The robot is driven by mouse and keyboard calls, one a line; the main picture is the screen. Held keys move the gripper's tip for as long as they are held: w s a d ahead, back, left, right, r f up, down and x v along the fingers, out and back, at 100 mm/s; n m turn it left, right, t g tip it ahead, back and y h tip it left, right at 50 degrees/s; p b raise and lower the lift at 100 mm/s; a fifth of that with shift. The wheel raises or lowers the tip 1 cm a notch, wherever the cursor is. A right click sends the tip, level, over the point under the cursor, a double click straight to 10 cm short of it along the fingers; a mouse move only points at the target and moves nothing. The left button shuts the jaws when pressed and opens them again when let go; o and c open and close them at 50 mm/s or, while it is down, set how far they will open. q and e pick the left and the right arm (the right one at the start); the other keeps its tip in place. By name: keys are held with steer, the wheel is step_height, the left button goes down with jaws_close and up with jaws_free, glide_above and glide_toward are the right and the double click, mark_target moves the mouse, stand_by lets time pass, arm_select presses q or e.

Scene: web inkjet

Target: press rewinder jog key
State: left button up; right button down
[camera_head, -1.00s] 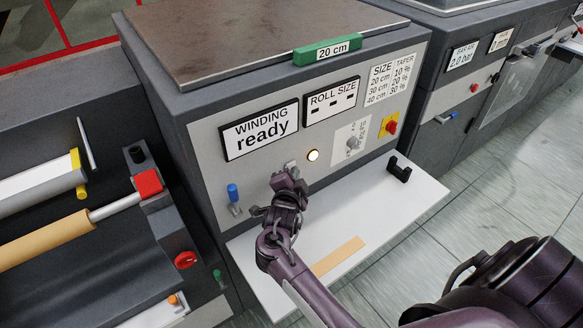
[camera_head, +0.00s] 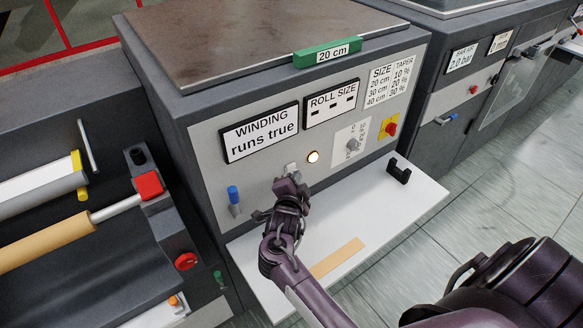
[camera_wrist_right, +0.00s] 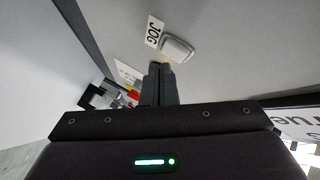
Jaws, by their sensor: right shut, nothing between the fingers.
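The jog key is a pale rounded button (camera_wrist_right: 177,48) on the grey panel, beside a white JOG label (camera_wrist_right: 154,31) in the right wrist view. In the head view the key (camera_head: 291,168) shows just above my gripper, partly hidden by it. My right gripper (camera_head: 293,181) is shut and empty, its fingertips close in front of the key. In the right wrist view its fingers (camera_wrist_right: 160,68) are together just below the key; I cannot tell whether they touch it. The winding display (camera_head: 261,133) reads "WINDING runs true". My left gripper is not in view.
A lit round lamp (camera_head: 313,156) is right of the key, and a blue-topped lever (camera_head: 234,197) is to its left. A knob (camera_head: 352,145) and a red-yellow switch (camera_head: 390,127) lie further right. A white shelf (camera_head: 405,210) juts out below the panel.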

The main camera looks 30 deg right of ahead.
steer(key=shift+s, duration=0.1)
steer(key=s+p, duration=0.2)
steer(key=s, duration=0.3)
steer(key=shift+d, duration=0.2)
stand_by(1.0)
